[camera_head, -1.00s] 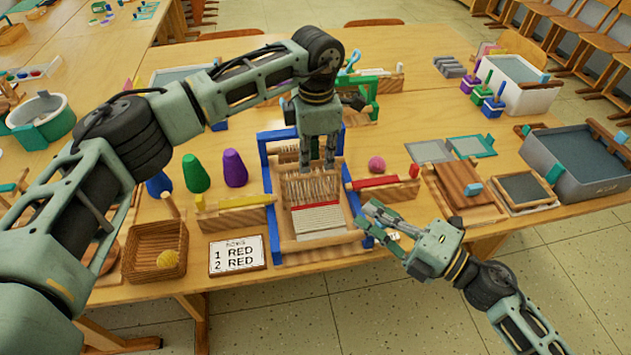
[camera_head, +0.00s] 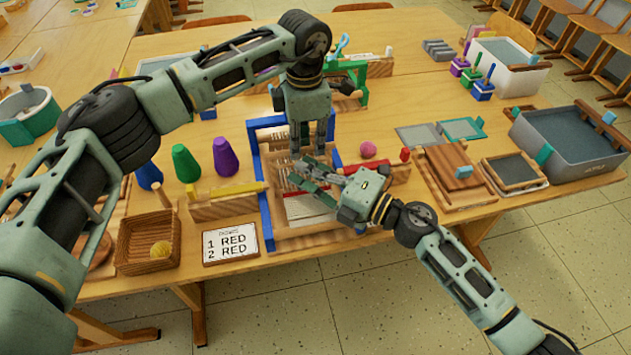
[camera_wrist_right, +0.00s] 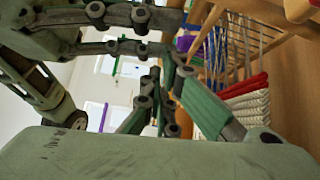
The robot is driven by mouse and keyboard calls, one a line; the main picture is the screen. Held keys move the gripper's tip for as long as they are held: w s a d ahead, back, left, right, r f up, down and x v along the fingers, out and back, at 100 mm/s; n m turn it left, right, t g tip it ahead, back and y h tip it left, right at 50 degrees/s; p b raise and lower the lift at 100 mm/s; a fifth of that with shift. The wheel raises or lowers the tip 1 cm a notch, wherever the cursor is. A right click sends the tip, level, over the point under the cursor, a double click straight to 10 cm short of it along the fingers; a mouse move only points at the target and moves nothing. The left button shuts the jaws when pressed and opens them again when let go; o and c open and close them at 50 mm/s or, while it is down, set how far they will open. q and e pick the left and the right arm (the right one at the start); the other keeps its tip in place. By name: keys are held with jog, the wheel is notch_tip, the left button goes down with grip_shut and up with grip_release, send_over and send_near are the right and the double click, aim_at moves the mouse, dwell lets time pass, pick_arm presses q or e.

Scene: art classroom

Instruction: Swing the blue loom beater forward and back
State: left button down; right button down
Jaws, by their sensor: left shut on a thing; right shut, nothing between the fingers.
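The loom, with a blue frame (camera_head: 260,190), stands on the near table. Inside it are a wooden comb-like beater, pale threads and a red-and-white woven band (camera_head: 308,207). The band also shows at the right in the right wrist view (camera_wrist_right: 245,105). My left gripper (camera_head: 301,152) points down into the loom and is shut on what looks like the beater's upper bar; the contact is partly hidden. My right gripper (camera_head: 305,176) is shut and empty, over the front of the loom just in front of the left one. It hides much of the beater and threads.
A card reading RED, RED (camera_head: 230,243) and a basket with a yellow ball (camera_head: 148,241) stand left of the loom. Coloured cones (camera_head: 186,163) stand behind them. A pink ball (camera_head: 368,149) and a wooden press-like block (camera_head: 440,178) are to the right.

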jog(key=shift+w, duration=0.25)
jog(key=shift+w+a+r, duration=0.15)
jog(key=shift+w+a, duration=0.05)
jog(key=shift+w, duration=0.45)
pick_arm(q)
jog(key=shift+d, duration=0.2)
pick_arm(e)
jog(key=shift+w, duration=0.35)
pick_arm(q)
jog(key=c, duration=1.8)
grip_release()
jog(key=shift+s, duration=0.15)
pick_arm(e)
jog(key=shift+r, duration=0.25)
pick_arm(q)
jog(key=shift+a+r, duration=0.1)
pick_arm(e)
jog(key=shift+s+f, duration=0.1)
